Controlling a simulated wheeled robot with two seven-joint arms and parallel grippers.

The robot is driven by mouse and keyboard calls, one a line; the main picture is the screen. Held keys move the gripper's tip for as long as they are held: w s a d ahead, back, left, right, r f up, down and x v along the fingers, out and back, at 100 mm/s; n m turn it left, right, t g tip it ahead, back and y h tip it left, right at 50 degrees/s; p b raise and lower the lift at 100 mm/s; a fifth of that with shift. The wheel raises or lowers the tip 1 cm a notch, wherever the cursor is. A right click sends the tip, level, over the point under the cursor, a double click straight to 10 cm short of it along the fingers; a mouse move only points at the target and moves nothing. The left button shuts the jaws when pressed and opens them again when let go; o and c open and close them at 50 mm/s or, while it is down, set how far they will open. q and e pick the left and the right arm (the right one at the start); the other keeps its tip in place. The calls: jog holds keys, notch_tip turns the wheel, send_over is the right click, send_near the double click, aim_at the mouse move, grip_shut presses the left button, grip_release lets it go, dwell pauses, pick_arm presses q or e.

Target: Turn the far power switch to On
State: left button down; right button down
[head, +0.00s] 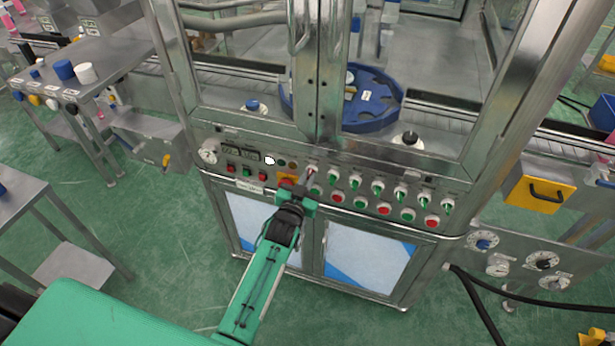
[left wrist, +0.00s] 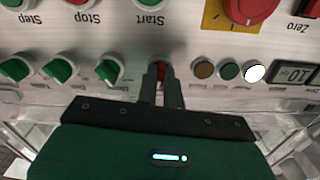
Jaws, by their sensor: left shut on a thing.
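A row of rotary switches runs along the metal front panel (head: 470,216) of the crimping machine. The leftmost, a red switch (head: 312,170), shows in the head view just beyond my left gripper (head: 303,187). In the left wrist view, which is upside down, my left gripper (left wrist: 161,84) is shut on this red switch (left wrist: 159,70), one finger on each side. Its label and exact angle are hidden by the fingers. The neighbouring switches have green knobs (left wrist: 110,72). My right gripper is not in view.
A red emergency stop (left wrist: 243,8) on a yellow plate and small round buttons (left wrist: 229,71) sit close to the gripper. Red and green push buttons (head: 383,209) line the row below. A blue rotary tray (head: 375,112) is inside the machine.

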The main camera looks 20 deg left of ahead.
pick_arm(q)
jog(key=shift+m, duration=2.2)
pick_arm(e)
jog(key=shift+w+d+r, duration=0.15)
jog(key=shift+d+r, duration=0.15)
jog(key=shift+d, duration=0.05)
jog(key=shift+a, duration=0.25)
pick_arm(q)
jog(key=c, duration=1.5)
grip_release()
jog(key=shift+c, duration=0.2)
